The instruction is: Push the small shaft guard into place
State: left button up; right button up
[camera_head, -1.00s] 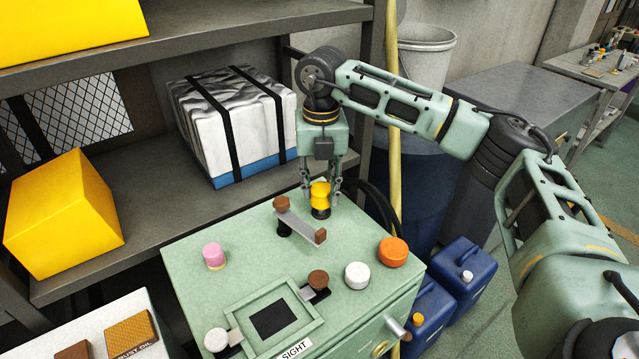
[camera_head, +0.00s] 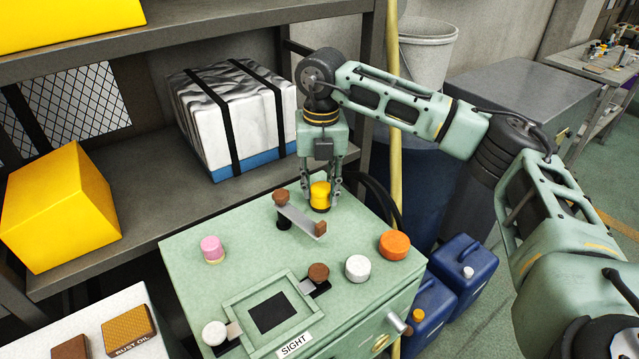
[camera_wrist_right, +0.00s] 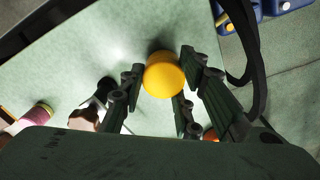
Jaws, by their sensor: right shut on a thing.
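The yellow cap (camera_head: 320,193), which I take to be the small shaft guard, stands upright at the back of the green cabinet top (camera_head: 200,285). A thin dark ring shows below it. My right gripper (camera_head: 321,189) points straight down from above and is shut on the yellow cap, one finger on each side. In the right wrist view the yellow cap (camera_wrist_right: 164,74) lies between the fingers. What is under the cap is hidden. My left gripper is not in view.
Close by on the cabinet are a grey lever with brown knobs (camera_head: 301,216), a pink knob (camera_head: 212,248), a white knob (camera_head: 358,268) and an orange knob (camera_head: 393,245). A strapped package (camera_head: 236,115) sits on the shelf behind. Blue cans (camera_head: 463,268) stand at right.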

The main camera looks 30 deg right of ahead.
jog(key=shift+s+f, duration=0.15)
jog(key=shift+f, duration=0.3)
dwell(0.3)
jog(key=o, duration=1.2)
jog(key=shift+o, duration=0.2)
jog(key=shift+r, duration=0.1)
jog(key=shift+r+p, duration=1.5)
jog(key=shift+r, duration=1)
